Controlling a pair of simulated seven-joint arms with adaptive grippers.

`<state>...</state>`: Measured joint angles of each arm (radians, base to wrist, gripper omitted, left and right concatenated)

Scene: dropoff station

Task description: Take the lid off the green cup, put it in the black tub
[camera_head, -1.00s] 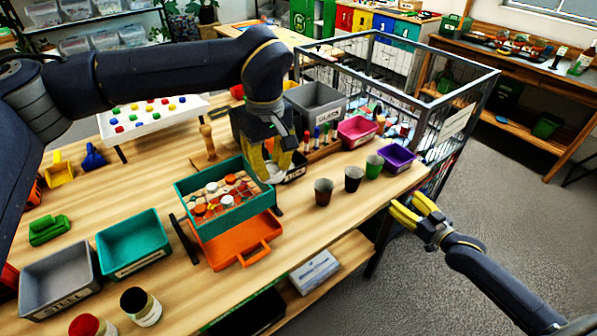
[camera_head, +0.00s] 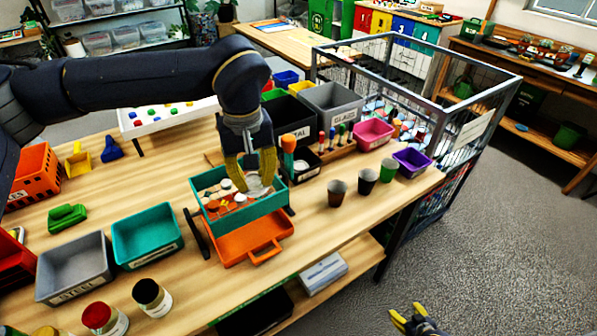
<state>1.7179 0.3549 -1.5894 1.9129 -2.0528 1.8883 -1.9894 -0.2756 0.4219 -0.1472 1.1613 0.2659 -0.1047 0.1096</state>
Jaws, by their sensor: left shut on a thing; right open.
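The green cup (camera_head: 387,170) stands on the bench at the right, in a row with two dark cups; its top looks open. My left gripper (camera_head: 258,180) is over the right part of the teal crate (camera_head: 255,211), shut on a pale round thing (camera_head: 258,187), perhaps a clear lid, partly hidden by the fingers. The small black tub (camera_head: 307,174) is just right of this gripper; something pale shows in it. A larger black bin (camera_head: 289,111) marked as metal stands behind. My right gripper (camera_head: 412,319) is open and empty at the bottom edge, away from the bench.
The teal crate holds several white and orange caps and sits above an orange tray (camera_head: 240,245). An orange-topped bottle (camera_head: 288,145) stands close behind the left gripper. Pink (camera_head: 373,134) and purple (camera_head: 411,163) bins are at the right.

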